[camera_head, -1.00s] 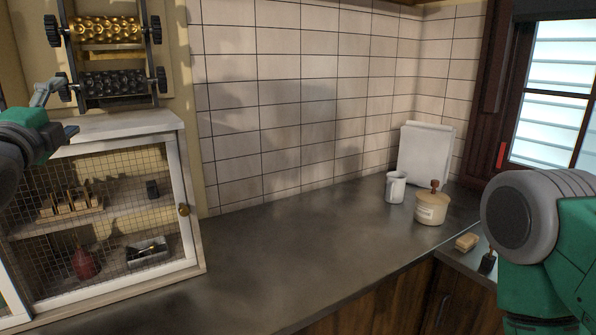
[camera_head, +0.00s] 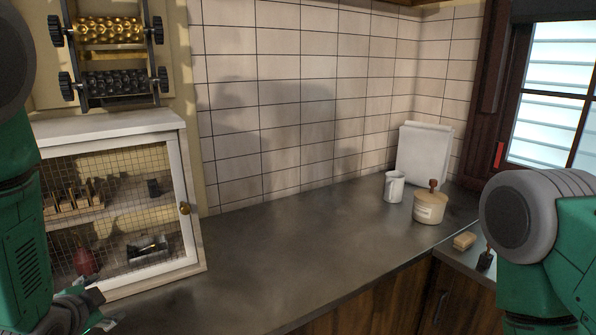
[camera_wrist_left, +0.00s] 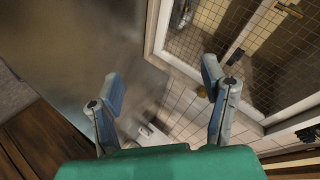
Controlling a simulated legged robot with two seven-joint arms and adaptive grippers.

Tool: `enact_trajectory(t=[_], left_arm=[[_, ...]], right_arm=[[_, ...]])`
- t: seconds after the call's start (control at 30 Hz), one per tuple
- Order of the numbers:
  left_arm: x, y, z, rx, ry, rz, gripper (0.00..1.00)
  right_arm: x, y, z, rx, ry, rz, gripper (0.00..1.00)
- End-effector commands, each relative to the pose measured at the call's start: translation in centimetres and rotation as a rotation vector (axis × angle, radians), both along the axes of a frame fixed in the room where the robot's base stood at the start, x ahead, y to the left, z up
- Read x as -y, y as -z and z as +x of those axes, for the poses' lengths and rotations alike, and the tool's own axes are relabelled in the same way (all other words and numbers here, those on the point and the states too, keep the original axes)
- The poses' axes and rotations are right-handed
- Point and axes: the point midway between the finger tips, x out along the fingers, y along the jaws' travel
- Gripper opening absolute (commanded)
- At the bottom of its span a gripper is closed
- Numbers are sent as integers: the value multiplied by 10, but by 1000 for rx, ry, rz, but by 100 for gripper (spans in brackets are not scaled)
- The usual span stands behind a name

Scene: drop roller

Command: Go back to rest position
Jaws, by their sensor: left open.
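My left gripper (camera_head: 97,312) is low at the bottom left in the head view, in front of the cabinet's lower corner. In the left wrist view its two fingers (camera_wrist_left: 160,80) are spread apart with nothing between them. My right arm shows at the right edge of the head view, but its gripper is out of view. A gold roller (camera_head: 109,30) and a black roller (camera_head: 112,82) sit in a rack (camera_head: 155,35) on the wall at the upper left. Both are apart from my left gripper.
A white cabinet with a mesh door (camera_head: 190,235) stands on the dark counter (camera_head: 270,255) at the left. A white mug (camera_head: 394,187), a lidded pot (camera_head: 430,208) and a sponge (camera_head: 464,241) are at the right. The middle counter is clear.

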Motion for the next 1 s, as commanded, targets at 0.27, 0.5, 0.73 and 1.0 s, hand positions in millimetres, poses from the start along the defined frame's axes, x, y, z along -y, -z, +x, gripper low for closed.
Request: enact_trajectory(t=[0.27, 0.5, 0.73, 1.0], left_arm=[[38, 156, -147, -431, -301, -367, 66], [68, 214, -266, -710, -585, -541, 66], [88, 249, -331, -853, -757, -604, 66], [93, 307, -317, -833, -704, -582, 66]], right_arm=[[0, 0, 0, 0, 0, 0, 60], [0, 0, 0, 0, 0, 0, 60], [0, 19, 1, 2, 0, 0, 60], [0, 81, 0, 0, 0, 0, 60]])
